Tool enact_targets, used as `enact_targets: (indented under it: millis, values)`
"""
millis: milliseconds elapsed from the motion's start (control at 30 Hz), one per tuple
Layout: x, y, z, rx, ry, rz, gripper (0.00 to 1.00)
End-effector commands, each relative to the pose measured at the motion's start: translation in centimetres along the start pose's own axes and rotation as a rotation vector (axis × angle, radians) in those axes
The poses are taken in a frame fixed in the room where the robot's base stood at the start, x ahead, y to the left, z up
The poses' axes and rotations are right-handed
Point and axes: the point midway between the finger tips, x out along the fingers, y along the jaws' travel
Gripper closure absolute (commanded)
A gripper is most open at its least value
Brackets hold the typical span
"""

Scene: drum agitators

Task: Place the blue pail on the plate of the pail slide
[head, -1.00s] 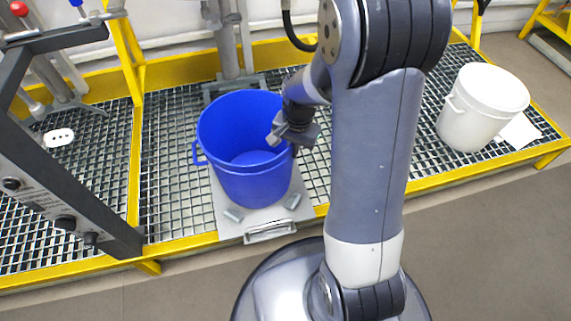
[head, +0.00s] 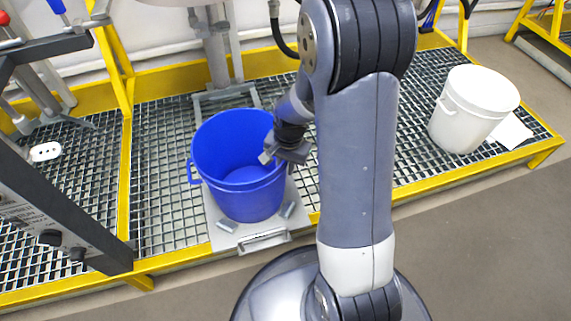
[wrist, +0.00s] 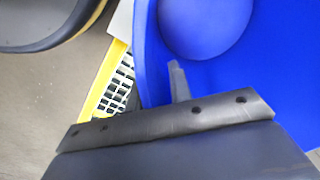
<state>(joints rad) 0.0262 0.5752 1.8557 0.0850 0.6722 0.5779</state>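The blue pail (head: 238,165) is upright over the light grey plate (head: 222,240) of the pail slide; I cannot tell whether its base touches the plate. Small grey blocks on the plate show at its front left and front right. My gripper (head: 278,158) is at the pail's right rim, shut on its wall. In the wrist view, one finger of my gripper (wrist: 179,82) shows against the blue inside of the pail (wrist: 270,60); the other finger is hidden. The pail looks empty.
A white lidded pail (head: 460,125) stands on the grating at right, beside a white sheet (head: 511,132). A dark control frame (head: 60,215) is close on the left. A yellow-edged step (head: 180,262) borders the grating. A column (head: 216,60) stands behind the pail.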

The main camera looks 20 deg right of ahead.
Motion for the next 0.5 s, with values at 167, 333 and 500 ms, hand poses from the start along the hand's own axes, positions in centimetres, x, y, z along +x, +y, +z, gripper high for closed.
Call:
enact_targets:
  millis: [167, 333, 500]
  values:
    - [0.0, 0.0, 0.0, 0.000, 0.000, 0.000, 0.75]
    - [-0.4, 0.0, 0.0, 0.000, 0.001, 0.000, 0.75]
    - [-2.9, -0.1, -0.1, 0.000, 0.003, -0.002, 0.75]
